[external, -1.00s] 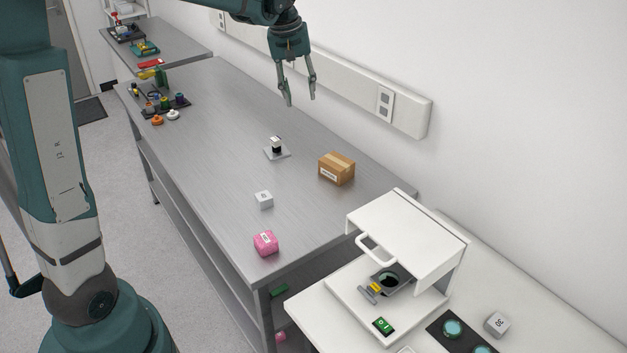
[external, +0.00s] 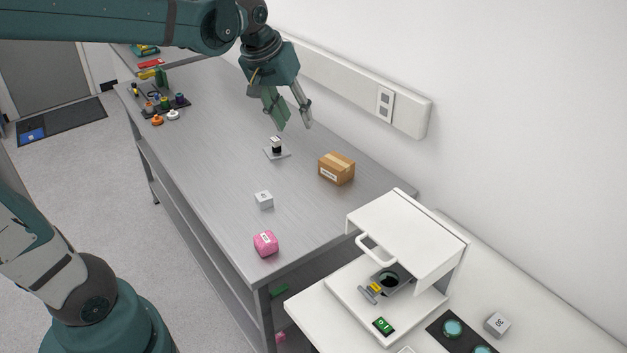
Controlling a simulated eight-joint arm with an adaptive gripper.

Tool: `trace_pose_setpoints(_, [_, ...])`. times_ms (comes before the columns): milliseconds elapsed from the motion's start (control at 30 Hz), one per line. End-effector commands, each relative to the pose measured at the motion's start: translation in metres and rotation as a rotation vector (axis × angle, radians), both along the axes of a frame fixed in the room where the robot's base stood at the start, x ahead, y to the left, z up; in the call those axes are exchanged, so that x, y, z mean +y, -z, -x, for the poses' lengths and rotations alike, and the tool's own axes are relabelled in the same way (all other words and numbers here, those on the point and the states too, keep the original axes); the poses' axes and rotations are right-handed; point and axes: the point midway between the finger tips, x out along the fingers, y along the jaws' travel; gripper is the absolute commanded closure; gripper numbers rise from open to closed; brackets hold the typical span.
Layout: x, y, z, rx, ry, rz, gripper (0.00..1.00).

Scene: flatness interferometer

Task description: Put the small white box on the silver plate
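The small white box (external: 264,200) sits on the grey metal table, between the pink box and the small square plate. A small silver square plate (external: 286,154) lies on the table behind it, with a small black and white object (external: 276,145) standing on it. My gripper (external: 294,127) is open and empty, its two fingers pointing down. In the picture it is just above the plate and to the right of its black and white object. Its exact height over the table is hard to tell.
A brown cardboard box (external: 337,168) stands right of the plate. A pink box (external: 265,243) is near the table's front end. A white instrument with a raised cover (external: 410,235) stands at the lower right. A dark tray (external: 160,104) of knobs is at the far left.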

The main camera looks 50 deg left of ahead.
Motion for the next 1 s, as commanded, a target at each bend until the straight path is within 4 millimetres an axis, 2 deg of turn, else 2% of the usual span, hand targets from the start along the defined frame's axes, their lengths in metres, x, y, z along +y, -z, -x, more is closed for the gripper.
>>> trace_pose_setpoints(200, [-0.032,0.005,0.037,-0.04,0.098,-0.039,0.64])
trace_pose_setpoints(500, [-0.068,0.018,0.085,-0.097,0.226,-0.094,0.64])
trace_pose_setpoints(1000, [-0.112,0.054,0.156,-0.192,0.426,-0.183,0.64])
